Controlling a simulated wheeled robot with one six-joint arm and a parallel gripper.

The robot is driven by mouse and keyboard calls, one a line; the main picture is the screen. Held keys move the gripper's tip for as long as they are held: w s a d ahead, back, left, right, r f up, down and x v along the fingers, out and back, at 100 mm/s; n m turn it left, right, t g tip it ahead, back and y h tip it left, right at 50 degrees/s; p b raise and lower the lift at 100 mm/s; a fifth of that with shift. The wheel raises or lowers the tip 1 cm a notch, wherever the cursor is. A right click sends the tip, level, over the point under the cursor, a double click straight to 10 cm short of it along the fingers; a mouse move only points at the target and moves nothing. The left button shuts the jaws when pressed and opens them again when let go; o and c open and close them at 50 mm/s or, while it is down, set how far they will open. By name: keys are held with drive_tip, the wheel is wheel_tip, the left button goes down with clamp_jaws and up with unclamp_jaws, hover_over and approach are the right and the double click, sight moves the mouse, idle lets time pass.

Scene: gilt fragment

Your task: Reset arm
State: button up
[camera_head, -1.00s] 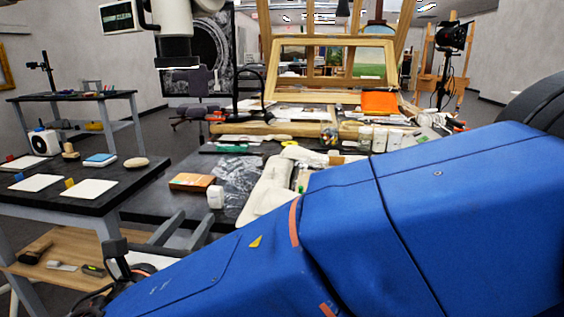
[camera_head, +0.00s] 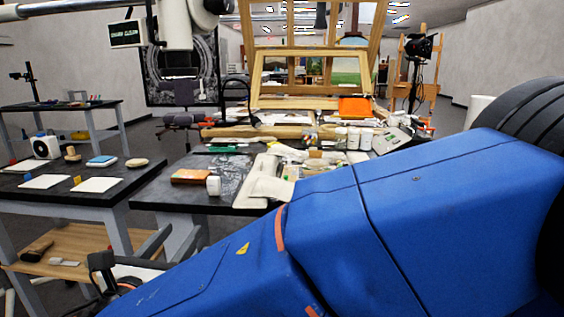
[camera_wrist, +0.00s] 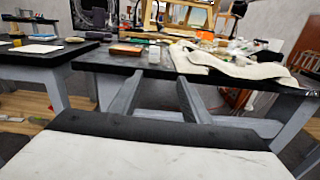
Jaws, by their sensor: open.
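My gripper (camera_head: 172,248) is at the lower left in the head view, at the far end of my blue arm, which fills the lower right. In the wrist view the two grey fingers of my gripper (camera_wrist: 160,78) stand apart with nothing between them. They point toward the front edge of a dark-topped table (camera_wrist: 95,61). My wrist's pale housing with a dark edge covers the bottom of that view. The fingers' exact distance from the table is hard to tell.
The dark work table (camera_head: 150,197) holds an orange-brown box (camera_head: 192,176), a white jar (camera_head: 214,186), a pale cloth (camera_head: 268,189) and a wooden frame (camera_head: 255,85). A side table (camera_head: 128,193) with white sheets stands left. Floor shows between the left tables.

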drive_tip(key=w+d+f+m+g+h, duration=0.2)
drive_tip(key=d+m+g, duration=0.15)
drive_tip(key=d, duration=0.75)
drive_tip(key=w+d+f+m+g+h, duration=0.1)
drive_tip(key=w+d+f+m+g, duration=0.3)
drive_tip(key=d, duration=0.7)
drive_tip(key=w+d+m+g+h, duration=0.1)
drive_tip(key=d+m+g+h, duration=0.1)
drive_tip(key=d+m, duration=0.65)
drive_tip(key=s+d+f+m+g+y, duration=0.1)
drive_tip(key=s+d+f+m+y, duration=0.2)
drive_tip(key=s+d+m, duration=0.5)
drive_tip(key=s+d+f+m+g+y, duration=0.2)
drive_tip(key=s+d+f+m, duration=0.3)
drive_tip(key=s+d+m, duration=0.4)
drive_tip(key=shift+d+m+y, duration=0.8)
drive_tip(key=shift+d+y, duration=0.1)
drive_tip(key=shift+d, duration=0.25)
drive_tip(key=shift+g, duration=0.25)
